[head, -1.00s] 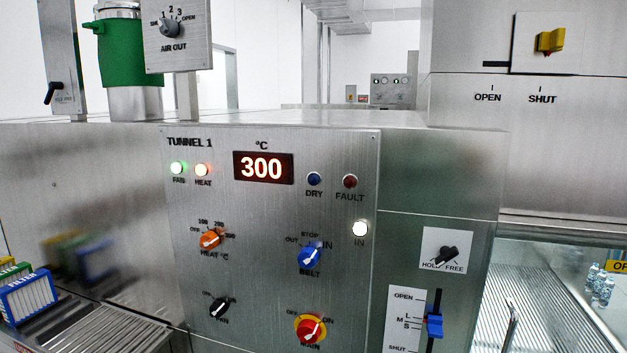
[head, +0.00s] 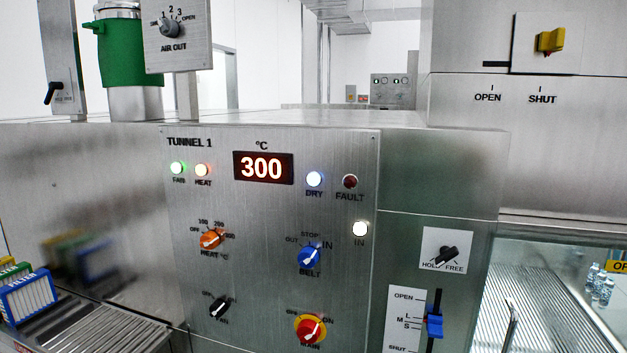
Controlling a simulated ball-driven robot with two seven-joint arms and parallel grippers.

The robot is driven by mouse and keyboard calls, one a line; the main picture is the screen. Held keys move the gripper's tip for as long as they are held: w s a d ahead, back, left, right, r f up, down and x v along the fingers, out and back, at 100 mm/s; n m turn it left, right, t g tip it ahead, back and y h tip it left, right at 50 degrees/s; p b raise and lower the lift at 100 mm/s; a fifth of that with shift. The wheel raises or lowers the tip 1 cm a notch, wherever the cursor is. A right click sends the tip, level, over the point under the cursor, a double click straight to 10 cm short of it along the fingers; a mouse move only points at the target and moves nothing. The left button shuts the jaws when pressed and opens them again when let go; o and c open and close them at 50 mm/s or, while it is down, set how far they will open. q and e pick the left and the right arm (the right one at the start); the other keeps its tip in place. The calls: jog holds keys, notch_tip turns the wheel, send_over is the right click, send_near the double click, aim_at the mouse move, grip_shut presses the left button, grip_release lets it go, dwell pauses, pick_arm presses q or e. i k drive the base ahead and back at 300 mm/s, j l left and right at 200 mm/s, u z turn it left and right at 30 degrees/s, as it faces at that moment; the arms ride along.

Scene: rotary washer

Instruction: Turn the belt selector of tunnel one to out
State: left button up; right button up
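The belt selector (head: 309,258) is a blue knob with a white pointer on the tunnel 1 panel (head: 270,205). Its marks are OUT at the left, STOP at the top and IN at the right. The pointer slants up to the right, toward IN. The white IN lamp (head: 360,229) at the right of the panel is lit. Neither of my grippers shows in the head view, and nothing touches the knob.
Close around the belt knob are the orange heat knob (head: 211,239), the black fan knob (head: 219,308) and the red and yellow main switch (head: 310,329). A blue slider (head: 434,323) stands at the right. The space before the panel is clear.

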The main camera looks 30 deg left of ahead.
aim_at(308, 256)
jog(key=u, duration=1.35)
